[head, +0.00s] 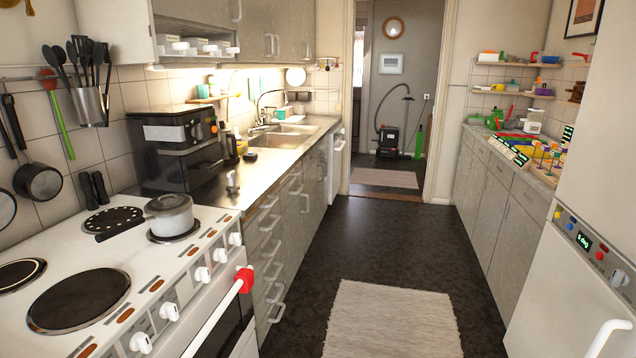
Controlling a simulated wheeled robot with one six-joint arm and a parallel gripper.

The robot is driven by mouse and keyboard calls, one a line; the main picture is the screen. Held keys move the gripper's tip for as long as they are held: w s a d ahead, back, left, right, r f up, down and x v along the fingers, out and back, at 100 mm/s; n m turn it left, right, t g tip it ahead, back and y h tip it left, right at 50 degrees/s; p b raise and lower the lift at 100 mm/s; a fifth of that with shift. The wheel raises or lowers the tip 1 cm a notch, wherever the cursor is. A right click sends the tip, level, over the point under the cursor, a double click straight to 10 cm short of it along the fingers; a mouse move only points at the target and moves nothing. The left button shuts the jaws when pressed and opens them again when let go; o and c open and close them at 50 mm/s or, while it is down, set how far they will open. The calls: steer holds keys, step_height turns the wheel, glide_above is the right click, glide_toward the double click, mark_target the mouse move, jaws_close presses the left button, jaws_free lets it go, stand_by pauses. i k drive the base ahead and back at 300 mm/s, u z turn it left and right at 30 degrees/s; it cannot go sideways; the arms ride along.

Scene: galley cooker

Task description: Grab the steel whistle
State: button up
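A small grey, metallic-looking thing (232,181) stands on the steel counter, just beyond the cooker's far corner and in front of the black coffee machine. It may be the steel whistle, but it is too small to tell for sure. Nothing else in the head view can be clearly made out as a whistle. My gripper is not in view.
The coffee machine (178,150) stands behind the counter edge. A pale rug (392,318) lies on the dark floor (380,235), which is clear towards the doorway.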

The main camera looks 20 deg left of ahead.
mark_target(233, 188)
steer(key=u, duration=0.05)
steer(key=i, duration=2)
steer(key=u, duration=1.15)
steer(key=i, duration=1.75)
steer(key=u, duration=0.8)
